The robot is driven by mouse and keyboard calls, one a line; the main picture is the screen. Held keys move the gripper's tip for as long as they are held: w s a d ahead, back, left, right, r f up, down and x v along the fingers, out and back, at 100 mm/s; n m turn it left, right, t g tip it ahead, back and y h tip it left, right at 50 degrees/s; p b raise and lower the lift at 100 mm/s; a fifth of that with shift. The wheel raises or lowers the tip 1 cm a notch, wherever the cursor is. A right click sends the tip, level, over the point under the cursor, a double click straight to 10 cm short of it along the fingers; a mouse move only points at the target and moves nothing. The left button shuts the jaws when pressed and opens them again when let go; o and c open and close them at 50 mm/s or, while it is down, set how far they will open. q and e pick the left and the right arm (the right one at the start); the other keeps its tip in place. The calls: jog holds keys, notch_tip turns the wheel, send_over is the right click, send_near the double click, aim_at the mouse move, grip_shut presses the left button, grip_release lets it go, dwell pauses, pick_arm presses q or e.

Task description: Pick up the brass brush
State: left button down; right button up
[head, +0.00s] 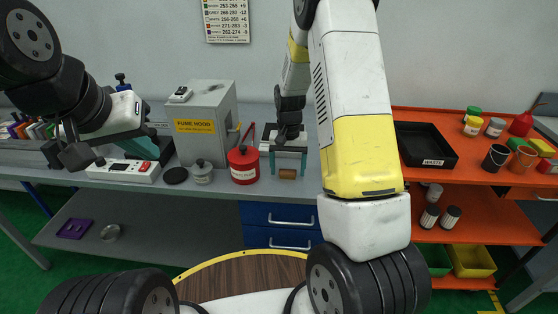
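A small brown block (288,174), which looks like the brass brush, is at the front edge of the grey bench; its bristles cannot be made out. My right gripper (288,168) points down over it, with its teal fingers spread to either side. There appears to be a gap between the fingers and the block. My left gripper (128,142) is at the left above the bench, seen at an angle. Its fingers are partly hidden, and I cannot tell how far they are apart.
A red can (243,165) stands left of my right gripper. A grey fume hood box (204,125), a small jar (202,172) and a white power strip (122,170) are further left. An orange shelf unit (470,180) with a black tray (425,144) stands at the right.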

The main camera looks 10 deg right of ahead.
aim_at(288, 171)
jog(key=c, duration=1.3)
jog(key=shift+o, duration=0.2)
jog(key=shift+r, duration=0.1)
jog(key=shift+r, duration=0.5)
notch_tip(288, 171, up, 2)
jog(key=shift+r, duration=0.1)
jog(key=shift+s+a+r, duration=0.15)
jog(key=shift+s+a, duration=0.05)
jog(key=shift+s, duration=0.4)
jog(key=s+a, duration=0.2)
jog(key=s, duration=0.5)
jog(key=s+a+r, duration=0.1)
jog(key=s+a, duration=0.1)
jog(key=s, duration=0.5)
jog(key=shift+a+r, duration=0.15)
jog(key=shift+a, duration=0.15)
